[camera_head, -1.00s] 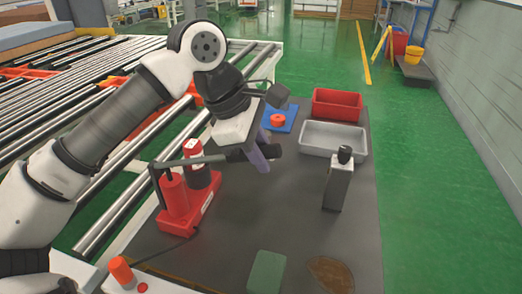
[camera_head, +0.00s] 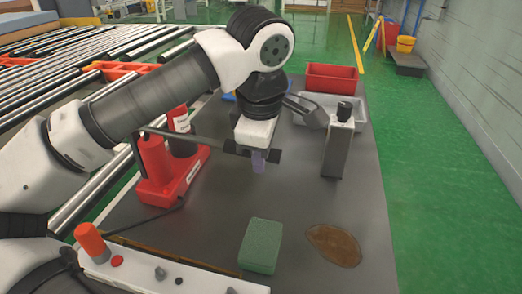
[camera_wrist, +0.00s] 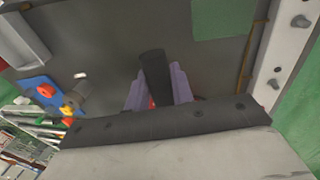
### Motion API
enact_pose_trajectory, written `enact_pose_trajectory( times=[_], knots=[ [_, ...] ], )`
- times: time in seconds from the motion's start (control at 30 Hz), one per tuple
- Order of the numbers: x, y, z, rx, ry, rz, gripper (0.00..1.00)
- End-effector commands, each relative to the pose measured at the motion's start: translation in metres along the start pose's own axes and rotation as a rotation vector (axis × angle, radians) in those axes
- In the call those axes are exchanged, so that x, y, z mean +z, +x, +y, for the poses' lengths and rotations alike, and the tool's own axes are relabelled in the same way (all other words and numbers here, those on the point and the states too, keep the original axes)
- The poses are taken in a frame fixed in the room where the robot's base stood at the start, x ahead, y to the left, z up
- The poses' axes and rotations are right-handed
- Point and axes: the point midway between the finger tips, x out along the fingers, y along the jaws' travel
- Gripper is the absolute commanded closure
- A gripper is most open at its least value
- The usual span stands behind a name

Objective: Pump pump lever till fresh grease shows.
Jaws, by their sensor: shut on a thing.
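The red grease pump (camera_head: 172,178) stands at the left of the dark table, with a red cylinder and a dark, red-topped canister on its base. Its pump lever (camera_head: 205,143) runs rightward from the pump, sloping slightly down. My gripper (camera_head: 258,160), with purple fingers, is at the lever's right end. In the wrist view, the lever's black handle (camera_wrist: 156,76) lies between the two purple fingers (camera_wrist: 155,92), which are shut on it. The hand partly hides the grip in the head view. I cannot make out fresh grease at the pump.
A dark-capped metal can (camera_head: 338,145) stands close right of my gripper. A green sponge (camera_head: 261,245) and a brown patch (camera_head: 333,244) lie in front. A grey tray (camera_head: 300,106) and a red bin (camera_head: 332,78) are behind. A white control box (camera_head: 150,268) is at the near left.

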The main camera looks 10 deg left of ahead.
Motion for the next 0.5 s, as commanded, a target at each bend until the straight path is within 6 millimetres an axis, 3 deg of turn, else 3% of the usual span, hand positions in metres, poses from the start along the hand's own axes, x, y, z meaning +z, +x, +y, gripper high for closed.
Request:
enact_pose_trajectory(
  times=[0.3,0.33,0.5],
  knots=[
    [-0.0004,0.0053,-0.0027,-0.012,0.004,0.011,1.00],
    [-0.0004,0.0054,-0.0028,-0.013,0.004,0.011,0.76],
    [-0.0004,0.0049,-0.0024,-0.010,0.003,0.010,0.56]
  ],
)
